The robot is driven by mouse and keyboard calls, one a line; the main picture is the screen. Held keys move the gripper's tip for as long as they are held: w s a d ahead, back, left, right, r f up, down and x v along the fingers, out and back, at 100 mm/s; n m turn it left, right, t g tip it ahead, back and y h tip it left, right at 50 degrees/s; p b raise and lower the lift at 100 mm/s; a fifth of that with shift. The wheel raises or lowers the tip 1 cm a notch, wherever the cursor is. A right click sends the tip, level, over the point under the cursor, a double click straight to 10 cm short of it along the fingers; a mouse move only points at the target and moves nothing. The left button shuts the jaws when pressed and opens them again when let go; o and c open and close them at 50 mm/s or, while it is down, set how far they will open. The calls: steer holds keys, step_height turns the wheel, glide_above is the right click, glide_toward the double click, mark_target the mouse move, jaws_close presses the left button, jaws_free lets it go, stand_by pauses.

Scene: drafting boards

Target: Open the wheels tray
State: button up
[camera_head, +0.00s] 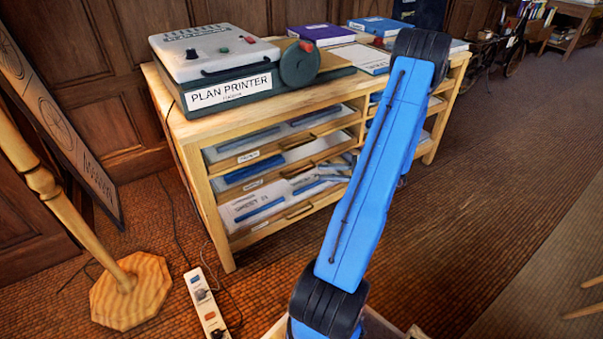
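The wooden plan cabinet (194,188) stands against the panelled wall, its front toward me. Its left column has several shallow open-fronted trays holding papers and blue items. The upper tray (248,157) and the middle tray (253,184) carry small white labels, too small to read surely. I cannot tell which is the wheels tray. The lower tray (300,211) holds a sheet and blue strips. These left trays appear to sit inside the cabinet. My blue arm crosses in front of the cabinet's right column and hides much of it.
A plan printer (228,92) sits on the cabinet top, with a purple book (321,34) and a blue book (379,26). A wooden stand base (130,290) and a power strip (206,305) with cables lie on the floor at left. Carpet (480,200) at right is clear.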

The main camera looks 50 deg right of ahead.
mark_target(301, 172)
steer(key=x, duration=1)
steer(key=shift+a, duration=0.15)
jaws_close()
